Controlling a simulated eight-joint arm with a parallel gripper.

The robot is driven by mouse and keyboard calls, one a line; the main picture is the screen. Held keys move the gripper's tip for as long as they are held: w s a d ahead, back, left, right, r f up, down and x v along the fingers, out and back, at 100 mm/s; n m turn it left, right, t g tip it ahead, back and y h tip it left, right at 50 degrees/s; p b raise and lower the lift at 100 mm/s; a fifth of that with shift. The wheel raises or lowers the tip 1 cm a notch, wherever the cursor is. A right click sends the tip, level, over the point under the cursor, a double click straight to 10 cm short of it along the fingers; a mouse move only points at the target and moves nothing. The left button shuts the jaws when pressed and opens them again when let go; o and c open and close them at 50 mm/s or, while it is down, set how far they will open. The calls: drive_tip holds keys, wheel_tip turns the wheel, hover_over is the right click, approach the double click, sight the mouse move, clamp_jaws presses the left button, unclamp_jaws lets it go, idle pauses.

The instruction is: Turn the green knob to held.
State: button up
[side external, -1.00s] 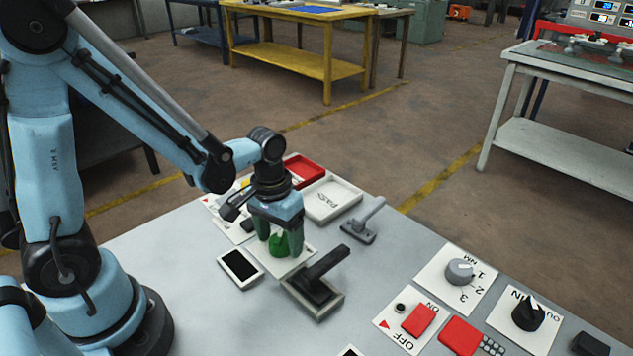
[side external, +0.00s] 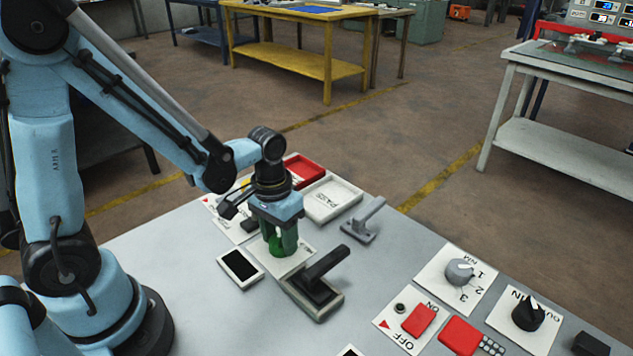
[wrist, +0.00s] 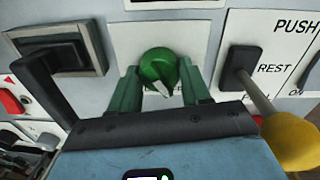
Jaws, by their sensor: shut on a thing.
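The green knob (wrist: 158,68) sits on a white label plate (wrist: 205,40) on the panel, with a white pointer mark on it. The pointer aims down and slightly right in the wrist view. My gripper (wrist: 160,78) is over the knob, its two green fingers on either side of it and shut on it. In the side view my gripper (side external: 280,245) points straight down at the plate, and the knob is mostly hidden behind the fingers. The lettering on the plate is mostly hidden by my gripper.
A black lever switch (side external: 318,280) stands close on the right and a small black-screened box (side external: 240,267) on the left. A grey lever (side external: 363,220), a white tray (side external: 332,200) and a red tray (side external: 303,170) are behind. A yellow-ended lever (wrist: 265,105) is close by.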

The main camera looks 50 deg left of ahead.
drive_tip(key=m, duration=0.6)
drive_tip(key=shift+m, duration=0.3)
drive_tip(key=m, duration=0.6)
drive_tip(key=shift+m, duration=0.3)
drive_tip(key=o, duration=1.1)
drive_tip(key=shift+c, duration=0.2)
drive_tip(key=shift+r, duration=0.1)
wheel_tip(320, 180, up, 12)
drive_tip(key=shift+w, duration=0.3)
drive_tip(key=shift+a, duration=0.1)
